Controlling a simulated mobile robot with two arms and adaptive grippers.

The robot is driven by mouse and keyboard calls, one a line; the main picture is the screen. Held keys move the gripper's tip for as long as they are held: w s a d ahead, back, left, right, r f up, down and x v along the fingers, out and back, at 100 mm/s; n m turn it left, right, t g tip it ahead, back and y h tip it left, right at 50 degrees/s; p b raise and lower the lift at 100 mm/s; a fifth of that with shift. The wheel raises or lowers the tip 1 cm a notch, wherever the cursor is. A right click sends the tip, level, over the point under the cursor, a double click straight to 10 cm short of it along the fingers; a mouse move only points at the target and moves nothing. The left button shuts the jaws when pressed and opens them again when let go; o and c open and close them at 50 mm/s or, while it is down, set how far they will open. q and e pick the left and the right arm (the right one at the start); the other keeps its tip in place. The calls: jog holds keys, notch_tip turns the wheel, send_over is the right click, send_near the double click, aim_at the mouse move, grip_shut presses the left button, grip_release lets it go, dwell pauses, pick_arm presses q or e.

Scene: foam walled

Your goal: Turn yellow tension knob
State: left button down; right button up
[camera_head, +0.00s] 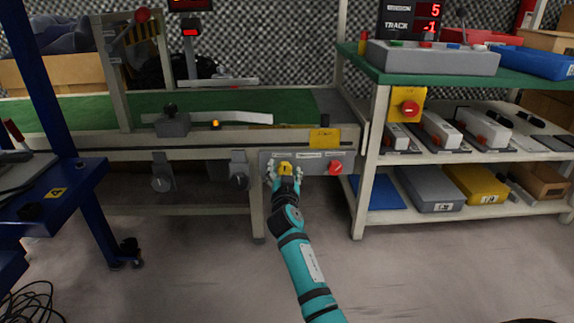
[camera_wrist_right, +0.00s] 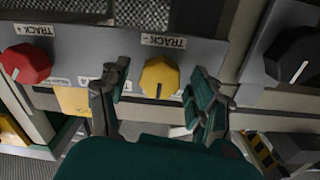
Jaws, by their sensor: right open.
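In the head view the knob (camera_head: 285,168) shows at the end of my right arm. My right gripper (camera_wrist_right: 165,95) is open, with one finger on each side of the knob. Gaps show between the fingers and the knob in the wrist view; whether the fingertips touch it I cannot tell. In the head view the right gripper (camera_head: 284,175) partly covers the panel. My left gripper is not in view.
A red knob (camera_head: 335,167) sits on the same panel. Black knobs (camera_head: 238,180) (camera_head: 161,182) hang along the conveyor frame to the left. A red emergency button (camera_head: 409,108) is on the shelf post at right. The floor (camera_head: 200,270) in front is clear.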

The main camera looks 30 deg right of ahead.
jog(key=shift+w+d, duration=0.15)
jog(key=shift+w, duration=0.1)
jog(key=shift+c, duration=0.5)
jog(key=shift+c, duration=1.2)
jog(key=c, duration=0.8)
jog(key=shift+c, duration=0.2)
jog(key=shift+n, duration=0.4)
